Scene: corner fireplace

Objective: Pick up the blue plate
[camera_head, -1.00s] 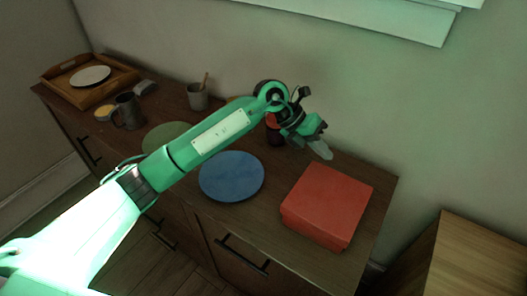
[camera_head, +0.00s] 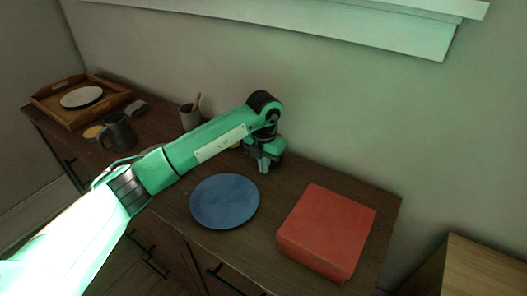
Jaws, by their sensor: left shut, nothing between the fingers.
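The blue plate (camera_head: 225,203) lies flat near the front edge of the dark wooden cabinet top (camera_head: 372,195), left of a red box. My left arm reaches in from the left, passing behind the plate in the picture. My left gripper (camera_head: 264,170) is shut and empty, pointing down just beyond the plate's far right rim and apart from it. The plate is fully in view. My right gripper is not in view.
The red box (camera_head: 330,228) stands right of the plate. A grey mug (camera_head: 118,132), a cup with a wooden stick (camera_head: 190,117) and a wooden tray (camera_head: 45,100) with a white plate (camera_head: 81,97) stand to the left. The wall is close behind.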

